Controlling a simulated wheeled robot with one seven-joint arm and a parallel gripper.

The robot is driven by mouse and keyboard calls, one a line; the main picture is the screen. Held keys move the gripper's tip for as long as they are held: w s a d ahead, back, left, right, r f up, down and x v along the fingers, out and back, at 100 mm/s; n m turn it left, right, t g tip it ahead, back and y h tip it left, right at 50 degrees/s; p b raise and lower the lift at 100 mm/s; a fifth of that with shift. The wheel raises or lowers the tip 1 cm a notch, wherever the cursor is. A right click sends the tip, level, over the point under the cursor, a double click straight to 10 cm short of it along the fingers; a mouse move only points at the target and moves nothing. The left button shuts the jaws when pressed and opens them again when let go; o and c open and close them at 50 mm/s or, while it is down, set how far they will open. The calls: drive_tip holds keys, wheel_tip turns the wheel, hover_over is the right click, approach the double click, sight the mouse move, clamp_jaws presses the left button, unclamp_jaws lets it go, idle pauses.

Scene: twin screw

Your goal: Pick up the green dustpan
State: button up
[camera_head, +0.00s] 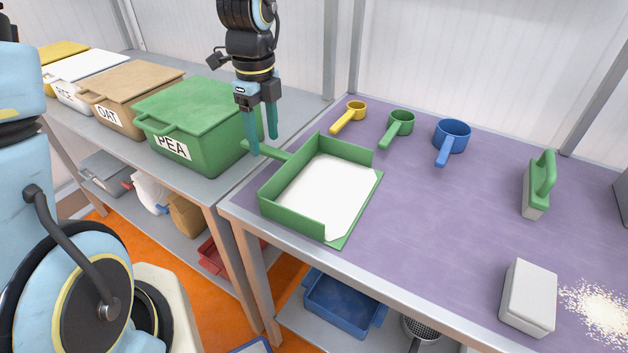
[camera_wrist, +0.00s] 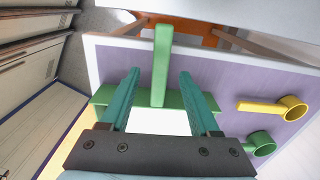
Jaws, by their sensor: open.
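The green dustpan (camera_head: 290,216) lies on the purple bench top near its left end, with a white inner floor and its handle pointing left toward the PEA bin. My gripper (camera_head: 262,148) hangs fingers-down over the handle, open and empty. In the wrist view the green handle (camera_wrist: 162,62) runs between my two teal fingers (camera_wrist: 159,74), with a gap on each side. The dustpan body shows partly below them, with much of it hidden by my gripper's base. I cannot tell exactly how low the fingertips are relative to the handle.
A green PEA bin (camera_head: 190,115) stands close left of my gripper. Yellow (camera_head: 348,117), green (camera_head: 398,128) and blue (camera_head: 452,137) scoops lie behind the dustpan. A green-handled brush (camera_head: 540,185), a grey block (camera_head: 528,297) and spilled grains (camera_head: 602,312) are at right. The middle bench is clear.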

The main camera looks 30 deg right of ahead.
sight(267, 148)
drive_tip(key=f, duration=0.4)
drive_tip(key=shift+s+d+f, duration=0.1)
drive_tip(key=shift+s+f, duration=0.1)
drive_tip(key=shift+f, duration=0.05)
clamp_jaws()
